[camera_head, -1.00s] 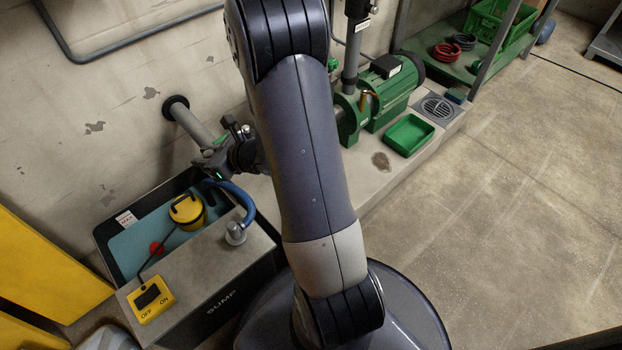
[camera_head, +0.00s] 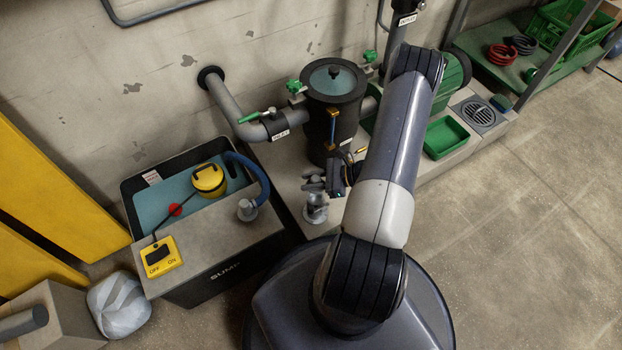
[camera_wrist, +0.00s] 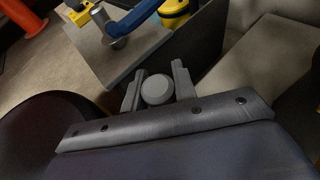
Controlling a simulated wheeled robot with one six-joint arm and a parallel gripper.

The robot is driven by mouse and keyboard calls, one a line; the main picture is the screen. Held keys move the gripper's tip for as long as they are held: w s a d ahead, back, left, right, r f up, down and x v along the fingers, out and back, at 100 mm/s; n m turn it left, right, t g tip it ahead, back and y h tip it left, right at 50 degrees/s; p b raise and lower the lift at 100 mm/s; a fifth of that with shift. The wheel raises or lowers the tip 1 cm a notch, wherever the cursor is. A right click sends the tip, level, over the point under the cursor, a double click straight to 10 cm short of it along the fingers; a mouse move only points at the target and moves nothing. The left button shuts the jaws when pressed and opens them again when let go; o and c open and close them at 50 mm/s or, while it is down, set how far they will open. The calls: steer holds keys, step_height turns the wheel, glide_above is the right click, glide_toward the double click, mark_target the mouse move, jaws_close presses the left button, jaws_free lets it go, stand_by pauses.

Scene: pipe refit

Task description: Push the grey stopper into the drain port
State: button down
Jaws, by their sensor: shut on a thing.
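In the wrist view the grey stopper (camera_wrist: 157,90), with a round face towards the camera, sits between the two grey fingers of my gripper (camera_wrist: 155,88), which is shut on it. In the head view my gripper (camera_head: 314,184) is low in front of the black strainer housing (camera_head: 330,115), left of my forearm. The stopper is too small there to tell from the fingers. Just below the gripper is a grey metal fitting (camera_head: 316,210) near the plinth's front edge; I cannot tell whether they touch. I cannot make out the drain port's opening.
The sump tank (camera_head: 225,265) stands left of the gripper, with a blue hose (camera_head: 262,180), a yellow pump (camera_head: 209,180) and a yellow switch box (camera_head: 161,257). The inlet pipe (camera_head: 230,107) runs behind. A green tray (camera_head: 446,138) lies right of my arm. The floor at right is clear.

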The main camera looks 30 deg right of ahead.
steer(key=shift+f+b, duration=1.8)
steer(key=shift+f, duration=1.15)
steer(key=shift+s+b, duration=0.1)
steer(key=shift+b, duration=0.3)
steer(key=shift+f+b, duration=0.6)
steer(key=shift+f, duration=0.05)
steer(key=c, duration=1.4)
jaws_free()
steer(key=p+v, duration=0.1)
steer(key=v, duration=1)
steer(key=shift+a+r, duration=0.1)
steer(key=x, duration=0.8)
steer(key=shift+w+a+f+b, duration=0.2)
steer(key=shift+w+a+b, duration=0.05)
steer(key=shift+b, duration=0.1)
